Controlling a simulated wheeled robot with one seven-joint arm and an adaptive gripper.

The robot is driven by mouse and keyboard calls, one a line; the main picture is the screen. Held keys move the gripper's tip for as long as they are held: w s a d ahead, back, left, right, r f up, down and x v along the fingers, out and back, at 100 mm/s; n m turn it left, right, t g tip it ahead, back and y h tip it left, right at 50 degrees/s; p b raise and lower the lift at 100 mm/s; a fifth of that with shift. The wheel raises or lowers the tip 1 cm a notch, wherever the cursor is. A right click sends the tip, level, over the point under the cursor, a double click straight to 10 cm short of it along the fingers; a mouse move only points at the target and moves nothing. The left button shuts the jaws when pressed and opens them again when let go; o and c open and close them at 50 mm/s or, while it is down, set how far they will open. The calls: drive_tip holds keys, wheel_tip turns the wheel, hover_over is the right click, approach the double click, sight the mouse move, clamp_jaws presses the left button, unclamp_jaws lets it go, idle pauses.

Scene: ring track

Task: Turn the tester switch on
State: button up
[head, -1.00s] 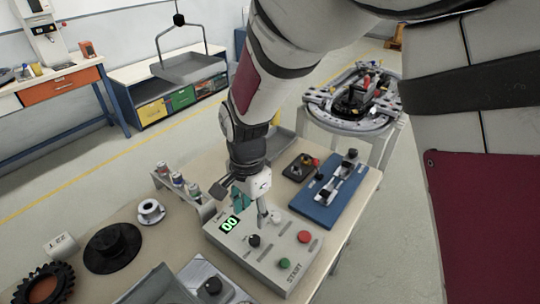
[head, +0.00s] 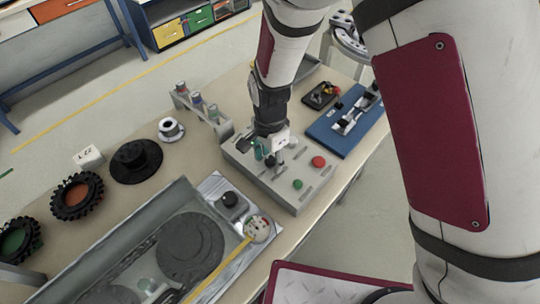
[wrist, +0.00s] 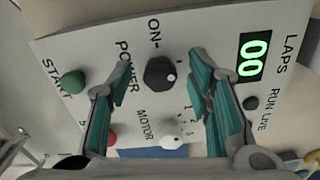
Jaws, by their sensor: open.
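The tester (head: 272,190) is a light grey box on the bench, with a green START button (head: 297,184) and a red button (head: 318,161). In the wrist view its black round POWER knob (wrist: 160,73), with a white dot and an "ON" mark beside it, lies between my fingers. A white MOTOR knob (wrist: 173,142) is beyond it, and the green display (wrist: 254,56) reads 00. My gripper (wrist: 160,64) is open, one teal-padded finger on each side of the POWER knob, with gaps visible. In the head view my gripper (head: 264,150) is over the tester and hides its display.
A blue board (head: 345,125) with a slider sits right of the tester. A small rack of bottles (head: 200,108), a black hub (head: 135,162) and tyres (head: 76,195) are to the left. A grey tray (head: 140,250) and a black-knobbed box (head: 232,205) stand in front.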

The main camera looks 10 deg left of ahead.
clamp_jaws()
drive_tip(key=shift+n, duration=0.3)
drive_tip(key=n, duration=0.8)
drive_tip(key=shift+n, duration=0.3)
drive_tip(key=n+b, duration=0.1)
drive_tip(key=n, duration=0.7)
drive_tip(key=shift+d+b, duration=0.1)
drive_tip(key=shift+b, duration=0.3)
drive_tip(key=shift+n, duration=0.5)
